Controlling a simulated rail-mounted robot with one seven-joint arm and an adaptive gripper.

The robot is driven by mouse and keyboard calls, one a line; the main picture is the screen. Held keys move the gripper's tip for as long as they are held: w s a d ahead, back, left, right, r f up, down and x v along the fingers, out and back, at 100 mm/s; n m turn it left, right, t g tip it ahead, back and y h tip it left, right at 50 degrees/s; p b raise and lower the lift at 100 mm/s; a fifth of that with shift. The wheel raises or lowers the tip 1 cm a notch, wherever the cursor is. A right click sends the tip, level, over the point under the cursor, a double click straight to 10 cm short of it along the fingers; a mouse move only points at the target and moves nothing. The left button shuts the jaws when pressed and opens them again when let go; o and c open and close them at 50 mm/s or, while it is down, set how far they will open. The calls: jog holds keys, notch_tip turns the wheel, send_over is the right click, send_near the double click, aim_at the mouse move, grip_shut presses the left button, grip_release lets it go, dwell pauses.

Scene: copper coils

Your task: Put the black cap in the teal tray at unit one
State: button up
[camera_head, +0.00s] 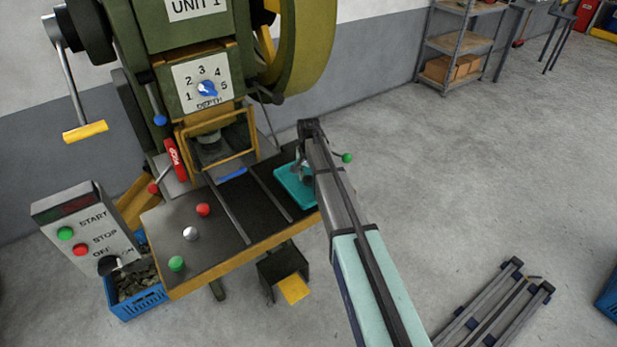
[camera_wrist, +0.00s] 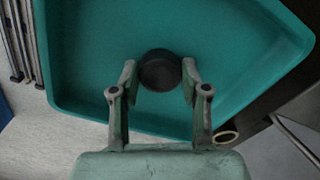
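The teal tray (camera_head: 290,190) lies on the right end of the dark table of unit one. In the wrist view its floor and rim (camera_wrist: 90,60) fill most of the picture. My gripper (camera_head: 303,172) is over the tray, partly hidden by my arm in the head view. In the wrist view the round black cap (camera_wrist: 160,74) is between my fingertips, with both fingers against its sides and the tray floor behind it. I cannot tell whether the cap touches the tray floor. The cap cannot be made out in the head view.
The green press marked UNIT 1 (camera_head: 195,45) stands behind the table. Red, white and green knobs are on the table's left part. The control box (camera_head: 90,235) and a blue crate (camera_head: 140,303) stand at left. The floor at right is mostly open.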

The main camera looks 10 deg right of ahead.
aim_at(308, 179)
jog(key=shift+o, duration=1.3)
jog(key=shift+r, duration=0.1)
notch_tip(308, 179, up, 12)
jog(key=b, duration=0.2)
